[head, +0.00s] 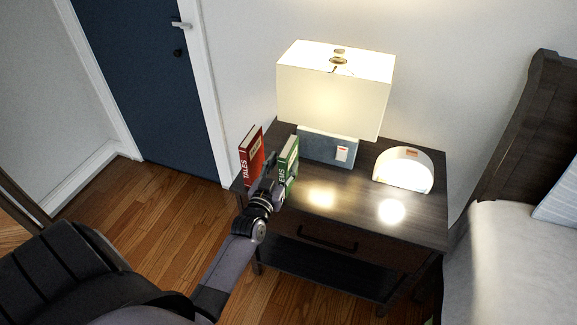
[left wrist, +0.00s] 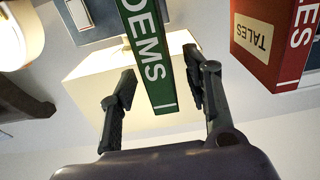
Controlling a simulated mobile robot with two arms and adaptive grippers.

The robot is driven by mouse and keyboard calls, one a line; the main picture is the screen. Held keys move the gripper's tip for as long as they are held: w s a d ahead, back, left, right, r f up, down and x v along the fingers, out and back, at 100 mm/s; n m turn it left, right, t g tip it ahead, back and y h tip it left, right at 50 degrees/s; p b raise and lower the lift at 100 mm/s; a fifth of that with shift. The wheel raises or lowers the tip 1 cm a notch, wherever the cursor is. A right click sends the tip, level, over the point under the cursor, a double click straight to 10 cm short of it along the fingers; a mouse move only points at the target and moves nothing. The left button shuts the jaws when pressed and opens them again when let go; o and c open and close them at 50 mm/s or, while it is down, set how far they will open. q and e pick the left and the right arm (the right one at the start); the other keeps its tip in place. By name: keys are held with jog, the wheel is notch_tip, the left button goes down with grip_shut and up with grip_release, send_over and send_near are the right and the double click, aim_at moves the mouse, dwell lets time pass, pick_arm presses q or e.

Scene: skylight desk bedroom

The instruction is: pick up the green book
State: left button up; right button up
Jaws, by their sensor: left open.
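The green book (head: 290,157) stands upright near the left end of the dark nightstand (head: 356,214). My left gripper (head: 272,180) is in front of it and hides part of its spine. In the left wrist view, which looks upside down, the green book's spine (left wrist: 147,50) with the letters "OEMS" lies between the two spread fingers of the left gripper (left wrist: 162,76). The gripper is open, with a gap showing on the left side of the spine; the right finger appears very close to the book. I cannot tell whether it touches. My right gripper is not in view.
A red book (head: 250,154) stands left of the green one, with a gap between; it also shows in the left wrist view (left wrist: 270,40). A lamp with a blue-grey base (head: 329,148) stands behind. A white dome-shaped light (head: 404,167) sits right. The nightstand's front top is clear.

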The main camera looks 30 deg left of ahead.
pick_arm(q)
jog(key=x, duration=0.5)
jog(key=shift+w, duration=0.15)
grip_shut()
dwell(0.4)
dwell(0.5)
